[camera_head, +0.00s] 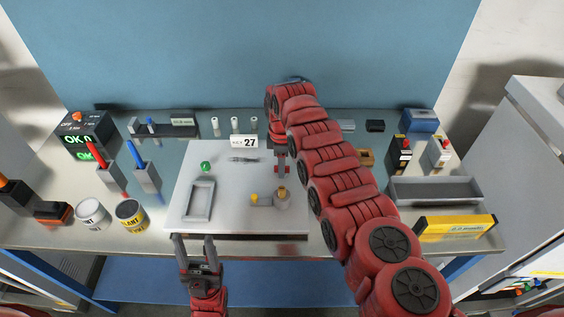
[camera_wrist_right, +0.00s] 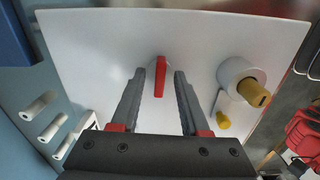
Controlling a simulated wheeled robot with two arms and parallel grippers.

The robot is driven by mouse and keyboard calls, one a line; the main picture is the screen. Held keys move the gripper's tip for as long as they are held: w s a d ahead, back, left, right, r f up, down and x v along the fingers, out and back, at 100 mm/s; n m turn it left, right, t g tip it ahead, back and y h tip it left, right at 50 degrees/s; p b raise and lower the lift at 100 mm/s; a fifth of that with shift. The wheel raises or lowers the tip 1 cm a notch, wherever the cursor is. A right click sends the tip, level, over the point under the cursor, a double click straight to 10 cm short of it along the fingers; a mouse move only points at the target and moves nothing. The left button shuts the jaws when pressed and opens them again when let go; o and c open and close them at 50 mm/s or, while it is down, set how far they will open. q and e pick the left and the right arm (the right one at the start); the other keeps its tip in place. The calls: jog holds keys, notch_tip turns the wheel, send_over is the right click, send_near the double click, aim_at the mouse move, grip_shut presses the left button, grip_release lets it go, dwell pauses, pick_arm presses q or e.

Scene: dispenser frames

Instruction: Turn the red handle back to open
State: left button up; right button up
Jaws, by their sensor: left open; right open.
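The red handle (camera_wrist_right: 160,76) shows in the right wrist view as a narrow red bar on a pale round base, on the white panel (camera_wrist_right: 100,45). It runs roughly up and down in that picture. My right gripper (camera_wrist_right: 160,90) is open, with one finger on each side of the handle and a visible gap to it on both sides. In the head view my right gripper (camera_head: 281,170) points down at the panel's right part; the handle is hard to make out there. My left gripper (camera_head: 195,240) is open and empty at the table's front edge.
A grey cylinder with a brass tip (camera_wrist_right: 253,92) and a yellow-ended part (camera_wrist_right: 222,120) stand close beside the right gripper.

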grip_shut()
dwell(0.5)
jog(key=shift+w+f+m+b, duration=0.1)
jog(key=shift+f+m+b, duration=0.05)
jog(key=shift+m+b, duration=0.75)
jog(key=m+b, duration=0.9)
jog(key=m, duration=0.1)
jog(key=shift+m, duration=0.3)
jog(key=shift+m+b, duration=0.7)
jog(key=shift+m, duration=0.5)
jog(key=shift+r+m+b, duration=0.2)
jog(key=shift+m+b, duration=0.1)
jog(key=shift+m, duration=1)
